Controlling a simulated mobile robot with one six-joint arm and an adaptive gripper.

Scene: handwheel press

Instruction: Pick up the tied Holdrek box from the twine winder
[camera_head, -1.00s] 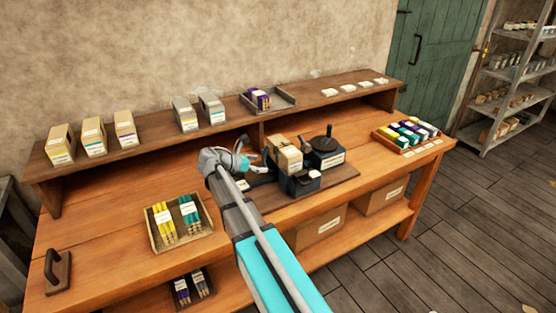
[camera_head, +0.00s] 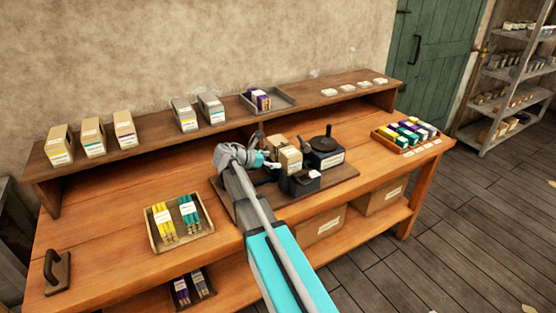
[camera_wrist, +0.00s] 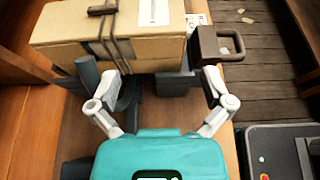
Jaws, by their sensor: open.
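The tied Holdrek box (camera_head: 291,160) is a tan carton with a pale label, standing at the twine winder (camera_head: 327,150), whose dark parts sit on a dark board. In the wrist view the box (camera_wrist: 165,50) fills the top, with dark twine across its left part and a white label beside it. My gripper (camera_head: 268,162) is just left of the box in the head view. In the wrist view my gripper (camera_wrist: 158,78) is open, its fingers spread at the near side of the box.
A brown block with a handle (camera_wrist: 218,43) stands right of the box in the wrist view. A tray of yellow and teal bundles (camera_head: 178,222) lies left on the bench. A raised shelf (camera_head: 150,142) with cartons runs behind.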

